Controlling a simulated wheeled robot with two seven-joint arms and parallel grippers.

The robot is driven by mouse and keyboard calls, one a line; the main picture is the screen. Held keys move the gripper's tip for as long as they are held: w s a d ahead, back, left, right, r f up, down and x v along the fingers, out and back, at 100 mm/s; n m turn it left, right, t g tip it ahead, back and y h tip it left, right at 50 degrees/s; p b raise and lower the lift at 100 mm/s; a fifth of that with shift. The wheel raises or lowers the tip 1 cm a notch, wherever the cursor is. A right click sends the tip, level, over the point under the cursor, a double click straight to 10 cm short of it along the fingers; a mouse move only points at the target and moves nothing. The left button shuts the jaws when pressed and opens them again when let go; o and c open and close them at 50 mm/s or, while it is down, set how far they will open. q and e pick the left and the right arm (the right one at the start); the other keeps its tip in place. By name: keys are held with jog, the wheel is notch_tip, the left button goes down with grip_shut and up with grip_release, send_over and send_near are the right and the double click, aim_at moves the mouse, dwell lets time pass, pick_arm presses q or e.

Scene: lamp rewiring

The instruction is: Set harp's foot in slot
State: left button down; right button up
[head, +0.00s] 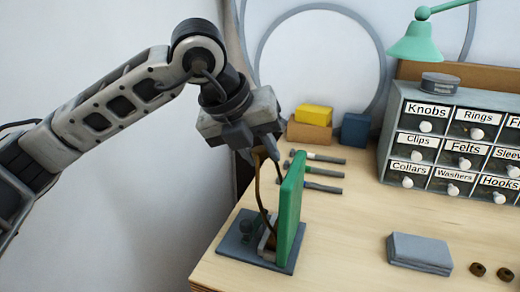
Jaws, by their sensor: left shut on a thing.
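The harp (260,196) is a thin brown bent wire, standing roughly upright over a dark blue-grey base plate (234,250). My left gripper (260,152) points down from above and is shut on the harp's upper end. An upright green panel (290,207) stands on the plate just right of the harp and hides part of it. The harp's lower end comes down near a small light block (266,246) on the plate. The slot is not clearly visible, so I cannot tell whether the foot is in it. My right gripper is not in view.
Several small tools (322,172) lie behind the green panel. Yellow (314,115) and blue (355,130) blocks stand at the back. A labelled drawer cabinet (450,145) fills the back right. A grey box (419,252) and brown rings (478,269) lie at front right. The middle table is clear.

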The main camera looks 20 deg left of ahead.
pick_arm(q)
jog(key=shift+f, duration=0.15)
jog(key=c, duration=1.1)
grip_release()
jog(key=shift+o, duration=0.2)
jog(key=shift+f, duration=0.1)
jog(key=b+v, duration=0.1)
jog(key=v, duration=1.5)
jog(key=shift+b, duration=0.3)
